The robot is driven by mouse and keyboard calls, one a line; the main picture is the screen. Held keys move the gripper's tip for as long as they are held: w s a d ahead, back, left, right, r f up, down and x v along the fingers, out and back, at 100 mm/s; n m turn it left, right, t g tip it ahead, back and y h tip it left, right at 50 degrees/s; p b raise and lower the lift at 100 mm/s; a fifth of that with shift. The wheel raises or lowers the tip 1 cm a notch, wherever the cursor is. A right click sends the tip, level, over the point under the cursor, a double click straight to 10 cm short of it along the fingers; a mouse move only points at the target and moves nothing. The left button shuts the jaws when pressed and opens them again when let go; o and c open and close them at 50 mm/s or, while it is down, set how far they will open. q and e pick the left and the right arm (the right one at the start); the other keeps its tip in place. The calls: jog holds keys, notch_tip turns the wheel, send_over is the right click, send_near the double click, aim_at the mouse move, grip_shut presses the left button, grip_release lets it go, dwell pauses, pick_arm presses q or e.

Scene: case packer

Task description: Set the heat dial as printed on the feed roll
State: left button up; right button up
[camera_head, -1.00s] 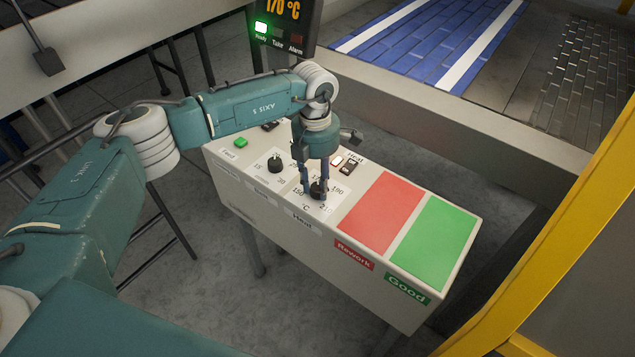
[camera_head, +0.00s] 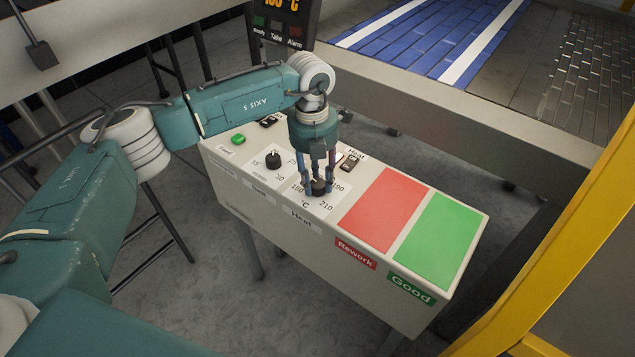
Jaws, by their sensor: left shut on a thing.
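The heat dial (camera_head: 318,187) is a small black knob on a white scale plate, on top of a pale control box (camera_head: 330,226). The scale shows 150, 190 and 210 °C; the rest is hidden by my gripper. My left gripper (camera_head: 319,189) points down from above and is shut on the heat dial. The dial's pointer is too covered to read. A dark display (camera_head: 284,12) at the top shows orange digits, cut off by the frame edge, that look like 1?0 °C. The feed roll is not in view. My right gripper is not in view.
A second black dial (camera_head: 272,160) and a green Feed button (camera_head: 238,139) are left of the heat dial. A Heat switch (camera_head: 349,160) sits behind it. Red Rework (camera_head: 384,210) and green Good (camera_head: 438,240) pads lie to the right. A yellow post (camera_head: 560,255) stands at right.

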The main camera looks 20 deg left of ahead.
pick_arm(q)
jog(key=n+b, duration=0.1)
jog(key=n, duration=0.3)
jog(key=shift+s+f+n+b, duration=0.2)
jog(key=shift+n+b, duration=0.1)
jog(key=shift+b, duration=0.1)
jog(key=shift+d+n+b, duration=0.1)
jog(key=shift+n+b, duration=0.45)
jog(key=shift+n, duration=1.15)
jog(key=o, duration=1.2)
jog(key=shift+r, duration=0.1)
jog(key=shift+c, duration=0.2)
jog(key=shift+r, duration=0.1)
